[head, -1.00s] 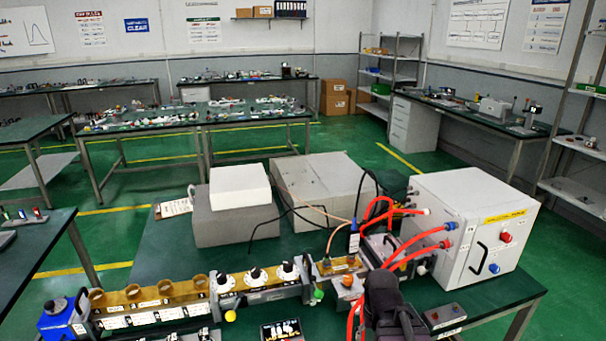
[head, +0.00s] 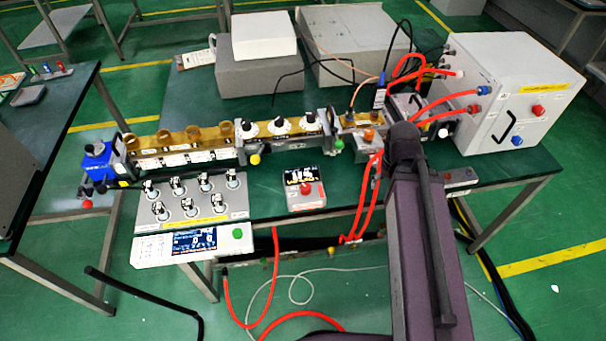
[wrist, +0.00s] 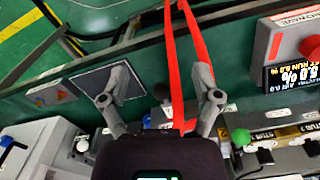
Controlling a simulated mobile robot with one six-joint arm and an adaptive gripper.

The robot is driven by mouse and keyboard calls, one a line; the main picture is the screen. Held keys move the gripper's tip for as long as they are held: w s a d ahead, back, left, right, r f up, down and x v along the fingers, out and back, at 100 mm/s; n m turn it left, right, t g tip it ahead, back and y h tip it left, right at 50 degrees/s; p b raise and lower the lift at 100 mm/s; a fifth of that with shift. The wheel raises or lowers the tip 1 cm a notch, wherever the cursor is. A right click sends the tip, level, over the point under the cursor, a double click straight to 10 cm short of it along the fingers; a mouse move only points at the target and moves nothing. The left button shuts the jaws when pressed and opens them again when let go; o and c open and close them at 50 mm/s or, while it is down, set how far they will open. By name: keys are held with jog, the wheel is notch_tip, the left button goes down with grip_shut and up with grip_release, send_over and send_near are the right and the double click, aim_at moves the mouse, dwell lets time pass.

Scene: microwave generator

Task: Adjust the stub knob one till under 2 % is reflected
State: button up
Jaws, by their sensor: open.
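Three white-and-black stub knobs, left (head: 249,127), middle (head: 283,125) and right (head: 308,118), stand in a row on the brass waveguide in the head view. Their numbers are too small to read there. The meter (head: 303,178) with a red button lies in front of them; in the wrist view its display (wrist: 292,77) is upside down and seems to read 5.0 %. My gripper (wrist: 160,88) is open, with no knob between its fingers. Red hoses cross behind the fingers. Stub labels (wrist: 270,136) show at the wrist view's lower right. My arm hides the gripper in the head view.
Red hoses (head: 368,195) loop down beside my arm, right of the knobs. A white cabinet (head: 510,100) stands at the right. A valve panel (head: 190,200) and a control box with a screen (head: 195,243) are at the front left. Grey boxes (head: 250,70) stand behind.

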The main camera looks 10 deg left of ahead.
jog(key=shift+w+r, duration=0.1)
notch_tip(320, 180, up, 14)
jog(key=m+p, duration=0.1)
jog(key=p, duration=1.3)
send_over(311, 114)
jog(key=shift+w+r, duration=0.15)
notch_tip(311, 114, down, 14)
jog(key=b, duration=1.3)
jog(key=shift+r, duration=0.1)
grip_shut()
